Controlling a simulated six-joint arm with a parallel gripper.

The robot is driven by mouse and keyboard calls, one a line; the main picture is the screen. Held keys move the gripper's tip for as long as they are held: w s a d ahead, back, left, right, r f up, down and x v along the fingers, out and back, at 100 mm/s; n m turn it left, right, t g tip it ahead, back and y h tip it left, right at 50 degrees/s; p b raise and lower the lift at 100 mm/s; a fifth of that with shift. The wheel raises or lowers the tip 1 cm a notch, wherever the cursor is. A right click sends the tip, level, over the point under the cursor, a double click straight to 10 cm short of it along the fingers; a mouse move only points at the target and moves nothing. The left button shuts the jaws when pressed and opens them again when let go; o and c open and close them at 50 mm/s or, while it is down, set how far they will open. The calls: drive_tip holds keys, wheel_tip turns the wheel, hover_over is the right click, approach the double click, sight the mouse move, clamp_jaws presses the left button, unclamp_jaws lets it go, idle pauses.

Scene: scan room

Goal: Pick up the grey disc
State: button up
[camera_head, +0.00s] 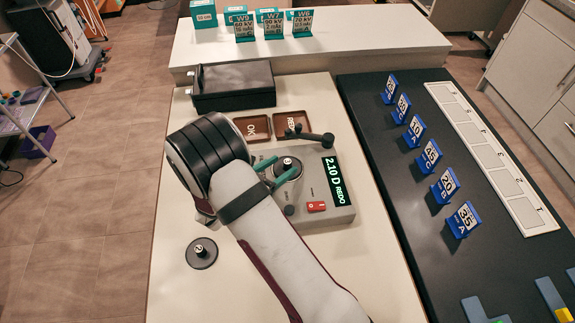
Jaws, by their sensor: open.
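One dark grey disc with a knob (288,164) sits on the grey measuring device (333,211), whose display reads "2.10 D REDO". My gripper (280,168) is open, with its green fingers at this disc, one on its left and one along its near side. I cannot tell whether they touch it. A second grey disc with a knob (202,254) lies flat on the pale table to the left of my arm. My wrist and forearm cover part of the device's left side.
Brown trays marked OK (252,126) and REDO (292,123) lie behind the device, before a black open box (233,98). A dark arm (308,135) juts over the device's back. Blue numbered stands (417,130) line the dark counter. The table's front left is mostly clear.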

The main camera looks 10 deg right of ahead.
drive_tip(key=shift+x, duration=1.05)
clamp_jaws()
drive_tip(key=shift+r, duration=0.1)
